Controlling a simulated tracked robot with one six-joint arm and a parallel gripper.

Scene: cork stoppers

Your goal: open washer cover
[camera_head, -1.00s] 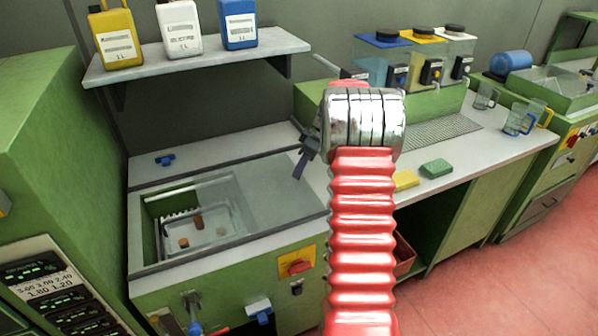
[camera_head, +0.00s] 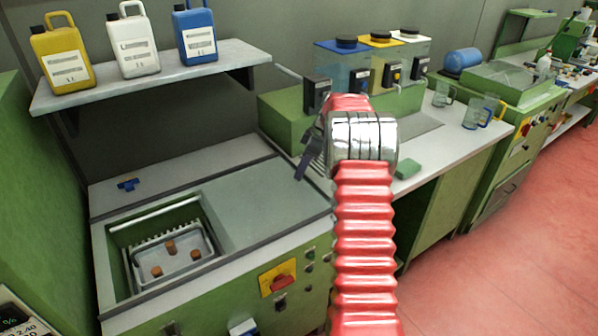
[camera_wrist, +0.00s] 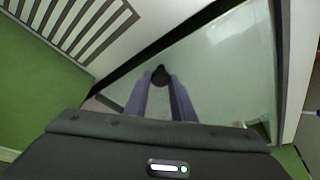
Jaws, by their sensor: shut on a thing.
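The washer cover (camera_head: 262,203) is a flat translucent panel on top of the green washer (camera_head: 215,285). In the head view it lies over the right part of the washer top, and the basin opening to its left shows uncovered. In the wrist view the cover (camera_wrist: 225,70) has a small black knob (camera_wrist: 159,75). My gripper (camera_head: 301,170) is near the cover's far right corner, partly hidden by my red arm. In the wrist view my gripper (camera_wrist: 160,82) has its two purple fingers closed around the knob. The knob is hidden in the head view.
A metal tray (camera_head: 207,263) with several cork stoppers (camera_head: 170,247) sits in the basin. A blue valve handle (camera_head: 128,184) is at the back left. A shelf (camera_head: 150,78) with three canisters hangs above. Dispensers (camera_head: 340,70), a green sponge (camera_head: 407,168) and jugs (camera_head: 478,112) stand right.

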